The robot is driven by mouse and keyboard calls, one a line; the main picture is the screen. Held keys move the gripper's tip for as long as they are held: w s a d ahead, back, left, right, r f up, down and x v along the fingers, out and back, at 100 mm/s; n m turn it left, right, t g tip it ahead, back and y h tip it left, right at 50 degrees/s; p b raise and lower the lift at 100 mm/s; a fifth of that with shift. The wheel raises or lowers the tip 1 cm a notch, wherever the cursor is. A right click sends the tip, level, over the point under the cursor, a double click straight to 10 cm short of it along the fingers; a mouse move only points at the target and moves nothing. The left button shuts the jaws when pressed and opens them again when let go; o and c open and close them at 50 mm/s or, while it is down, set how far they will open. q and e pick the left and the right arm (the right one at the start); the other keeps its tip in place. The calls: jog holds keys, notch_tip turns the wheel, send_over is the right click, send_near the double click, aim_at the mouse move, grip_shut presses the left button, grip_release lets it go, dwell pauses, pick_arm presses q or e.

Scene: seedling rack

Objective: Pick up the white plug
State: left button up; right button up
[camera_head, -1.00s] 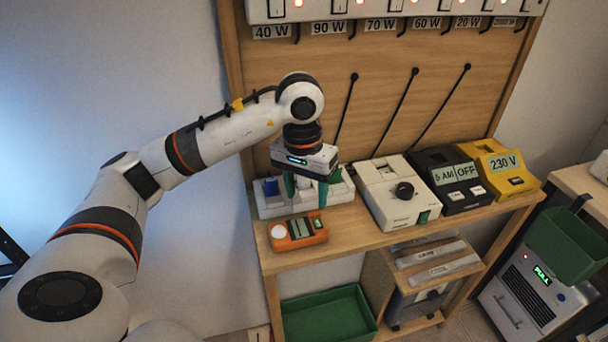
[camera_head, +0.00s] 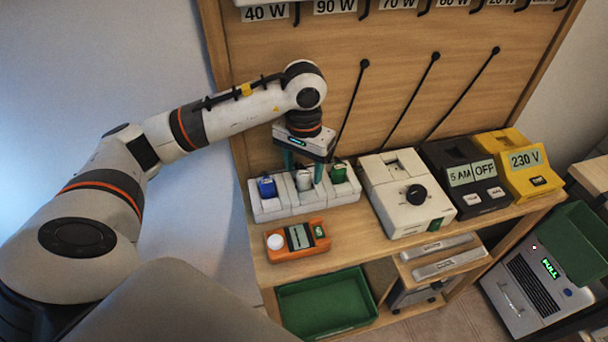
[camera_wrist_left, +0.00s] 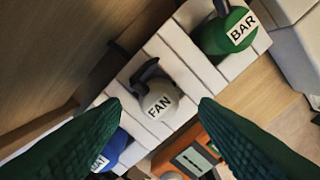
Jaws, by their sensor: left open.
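The white plug (camera_head: 303,181) stands in the middle of a white power strip (camera_head: 271,207) on the bench. In the left wrist view the white plug (camera_wrist_left: 158,101) carries a FAN label and has a dark cable. My left gripper (camera_head: 303,172) is open above it, its green fingers on either side. In the left wrist view the fingertips (camera_wrist_left: 160,104) flank the plug with gaps, and it looks not gripped. A blue plug (camera_head: 266,186) sits to the left in the strip and a green plug (camera_head: 338,172) labelled BAR to the right. My right gripper is not in view.
An orange meter (camera_head: 297,240) lies in front of the strip. A white box with a black knob (camera_head: 405,195), a black box (camera_head: 463,178) and a yellow box (camera_head: 519,162) stand to the right. A green tray (camera_head: 323,303) is below. The board with hanging rods rises behind.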

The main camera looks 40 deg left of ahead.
pick_arm(q)
jog(key=shift+w+a+f, duration=0.1)
jog(key=shift+w+f, duration=0.05)
jog(key=shift+f, duration=1.25)
jog(key=c, duration=1.1)
jog(key=shift+o, duration=0.2)
jog(key=shift+r, duration=0.15)
